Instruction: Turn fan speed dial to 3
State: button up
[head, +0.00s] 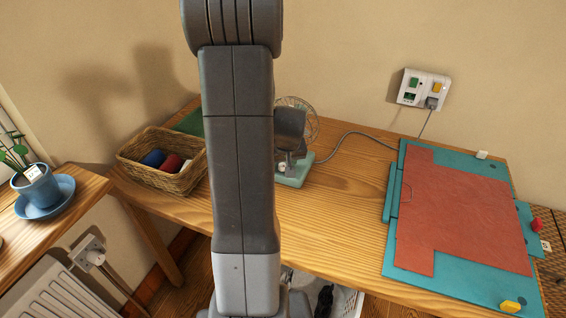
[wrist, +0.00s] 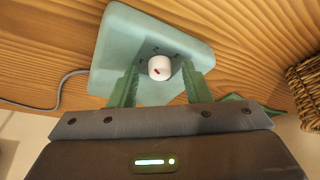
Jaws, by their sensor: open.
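The fan (head: 312,124) stands on the wooden desk in the head view, partly hidden behind my arm. Its pale green base (head: 298,178) also shows in the wrist view (wrist: 120,38). The white round speed dial (wrist: 160,67) is on that base and has a short red mark. Small dark marks lie around the dial, too small to read, so I cannot tell its setting. My gripper (wrist: 158,70) is open, with one green finger on each side of the dial. I cannot tell whether either finger touches it. The fan head is out of the wrist view.
A wicker basket (head: 140,170) with rolled cloths stands left of my arm. A cord (head: 352,136) runs from the fan to a wall socket (head: 424,88). A teal board with red sheet (head: 455,215) covers the desk's right side. Bare desk lies between board and fan.

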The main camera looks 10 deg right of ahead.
grip_shut()
jog(key=shift+m, duration=0.4)
jog(key=shift+a+f+m+h+b, duration=0.15)
jog(key=shift+m+h+b, duration=0.45)
jog(key=shift+m+b, duration=0.3)
jog(key=m+b, duration=0.2)
jog(key=b, duration=0.1)
jog(key=m+h+b, duration=0.1)
jog(key=m+b, duration=0.1)
jog(key=b, duration=0.2)
jog(key=shift+w+a+f+m+g+h, duration=0.2)
jog(key=shift+m+g+h, duration=0.1)
jog(key=shift+g, duration=0.1)
jog(key=m+b, duration=0.1)
jog(key=m+g+h+b, duration=0.1)
jog(key=m+b, duration=0.1)
jog(key=shift+r+m+b, duration=0.2)
jog(key=shift+m+b, duration=0.1)
jog(key=shift+w+r+m+g+h+b, duration=0.15)
jog(key=shift+m+g+b, duration=0.2)
jog(key=shift+m, duration=0.4)
jog(key=shift+s+m+g+h+b, duration=0.15)
jog(key=shift+m+b, duration=0.3)
jog(key=shift+m, duration=0.3)
jog(key=shift+w, duration=0.1)
